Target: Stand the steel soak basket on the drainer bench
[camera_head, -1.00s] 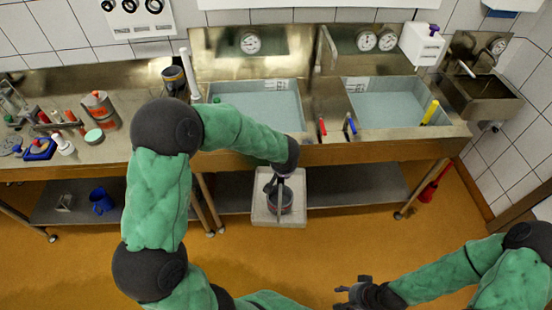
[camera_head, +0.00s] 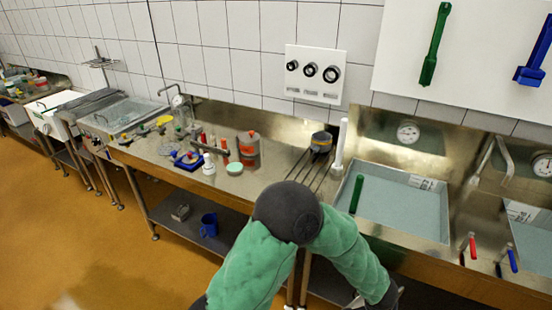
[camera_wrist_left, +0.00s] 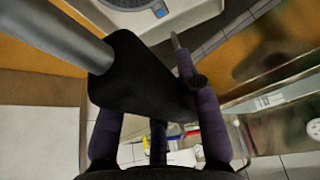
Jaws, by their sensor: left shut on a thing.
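My left arm comes in from the bottom in the head view, its gripper (camera_head: 380,300) mostly cut off by the lower edge. In the left wrist view the gripper (camera_wrist_left: 150,85) is shut on a black grip with a grey bar (camera_wrist_left: 60,35), which looks like the steel soak basket's handle. The basket's body cannot be made out. The drainer bench, a ribbed steel stretch (camera_head: 308,168), lies between the cluttered worktop and the left basin, beyond my left arm. My right gripper is out of view.
A dark pot with a yellowish band (camera_head: 321,142) stands at the drainer's back, beside a white upright tube (camera_head: 340,145). The left basin (camera_head: 395,208) holds a green-handled tool (camera_head: 356,194). Bottles and a red-grey tin (camera_head: 249,149) crowd the worktop left of the drainer.

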